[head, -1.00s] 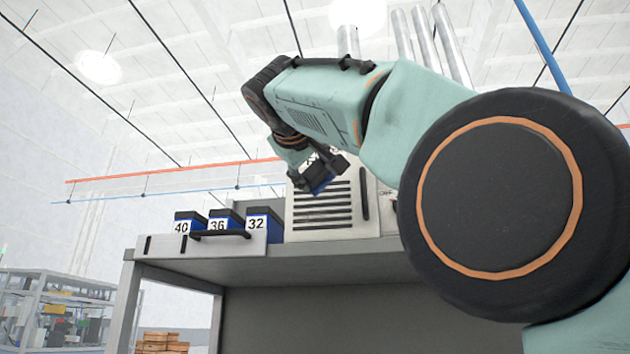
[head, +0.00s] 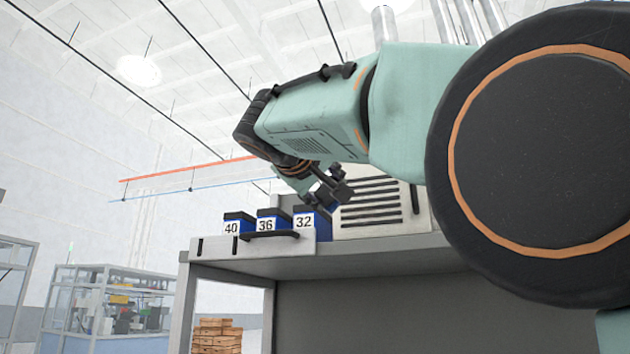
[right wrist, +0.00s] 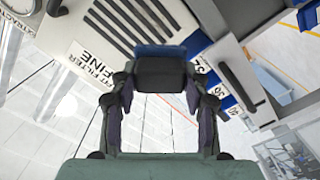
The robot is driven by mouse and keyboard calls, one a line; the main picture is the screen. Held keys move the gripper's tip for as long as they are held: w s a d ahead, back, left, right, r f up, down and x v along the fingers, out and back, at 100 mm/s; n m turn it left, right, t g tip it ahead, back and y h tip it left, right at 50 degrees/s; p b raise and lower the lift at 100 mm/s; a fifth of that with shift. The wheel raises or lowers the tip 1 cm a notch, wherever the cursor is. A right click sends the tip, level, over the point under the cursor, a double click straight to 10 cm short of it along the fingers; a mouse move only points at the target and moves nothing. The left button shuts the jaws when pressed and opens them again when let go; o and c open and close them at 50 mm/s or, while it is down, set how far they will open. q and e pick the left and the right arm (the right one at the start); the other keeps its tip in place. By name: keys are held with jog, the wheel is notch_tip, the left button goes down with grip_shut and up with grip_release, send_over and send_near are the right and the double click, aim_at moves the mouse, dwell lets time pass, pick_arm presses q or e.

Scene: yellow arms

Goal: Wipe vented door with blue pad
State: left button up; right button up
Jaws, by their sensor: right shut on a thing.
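The vented door (head: 378,205) is a pale panel with dark horizontal slots and a black vertical handle, standing on the bench top. It also shows at the top left of the right wrist view (right wrist: 125,25), with a label reading FINE. My right gripper (head: 328,192) is by the door's left edge in the head view, in front of it. In the right wrist view my right gripper (right wrist: 160,78) is shut on the blue pad (right wrist: 165,51), which overlaps the lower end of the slots. Whether the pad touches the door I cannot tell. My left gripper is out of view.
Blue bins numbered 40 (head: 236,225), 36 (head: 268,222) and 32 (head: 305,222) stand left of the door, close to my right gripper. A drawer front with a black handle (head: 270,236) is before them. The grey bench (head: 350,264) extends below.

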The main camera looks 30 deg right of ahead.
aim_at(330, 205)
jog(key=shift+w+f, duration=0.65)
jog(key=shift+f, duration=0.25)
jog(key=shift+w+d, duration=0.2)
jog(key=shift+w, duration=0.05)
jog(key=shift+w+d+r+p, duration=0.1)
jog(key=shift+w+d+p, duration=0.2)
jog(key=shift+d+p, duration=0.45)
jog(key=shift+p+x, duration=0.65)
jog(key=shift+x, duration=0.3)
jog(key=w+p, duration=0.1)
jog(key=p, duration=0.5)
jog(key=shift+d+r, duration=0.3)
jog(key=shift+d, duration=0.1)
jog(key=p, duration=0.3)
jog(key=shift+w+d+f, duration=0.25)
jog(key=shift+w+f, duration=0.05)
jog(key=shift+w, duration=0.1)
jog(key=shift+s, duration=0.1)
jog(key=shift+s+a, duration=0.1)
jog(key=shift+s, duration=0.05)
jog(key=shift+w+f, duration=0.15)
jog(key=shift+w, duration=0.1)
